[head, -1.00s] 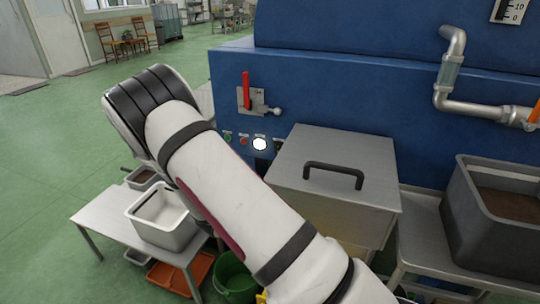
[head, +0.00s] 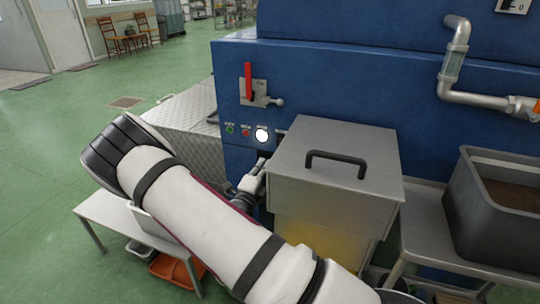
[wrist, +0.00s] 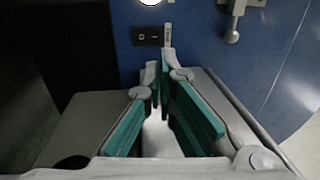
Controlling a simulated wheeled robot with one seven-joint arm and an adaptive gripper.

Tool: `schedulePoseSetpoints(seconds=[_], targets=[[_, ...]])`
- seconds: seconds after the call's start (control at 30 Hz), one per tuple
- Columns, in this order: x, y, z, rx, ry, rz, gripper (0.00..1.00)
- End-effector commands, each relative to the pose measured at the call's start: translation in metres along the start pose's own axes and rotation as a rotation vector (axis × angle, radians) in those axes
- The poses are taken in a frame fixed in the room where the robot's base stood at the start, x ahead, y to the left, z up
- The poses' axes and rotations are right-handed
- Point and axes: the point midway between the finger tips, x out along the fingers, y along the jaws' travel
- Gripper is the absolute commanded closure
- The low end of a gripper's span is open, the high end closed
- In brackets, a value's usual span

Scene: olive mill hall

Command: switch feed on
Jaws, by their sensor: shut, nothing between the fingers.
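A small black switch (wrist: 147,36) with a pale upright label (wrist: 168,36) sits on the blue machine front in the wrist view. The label's print is too small to read surely. My gripper (wrist: 159,68) has green-padded fingers, tips together and empty, pointing at the panel just below the switch and label; I cannot tell whether they touch. In the head view my gripper (head: 262,166) shows below the button row, beside the steel box. The switch is hard to make out there.
A lit white round lamp (head: 262,135), a red button (head: 245,133) and a green button (head: 230,129) line the panel. A red lever (head: 248,82) is above. The lidded steel box (head: 335,160) stands close right. A grey bin (head: 500,200) is farther right.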

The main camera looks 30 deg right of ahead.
Motion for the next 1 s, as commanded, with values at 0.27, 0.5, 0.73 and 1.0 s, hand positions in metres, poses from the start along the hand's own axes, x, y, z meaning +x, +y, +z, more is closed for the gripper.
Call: schedulePoseSetpoints(seconds=[0.27, 0.5, 0.73, 1.0], targets=[[0.050, 0.001, -0.001, 0.003, 0.003, -0.002, 1.00], [0.095, 0.001, -0.001, 0.003, 0.003, -0.001, 1.00], [0.123, 0.001, 0.000, 0.002, 0.001, 0.000, 1.00], [0.131, 0.000, 0.000, 0.000, 0.000, 0.001, 1.00]])
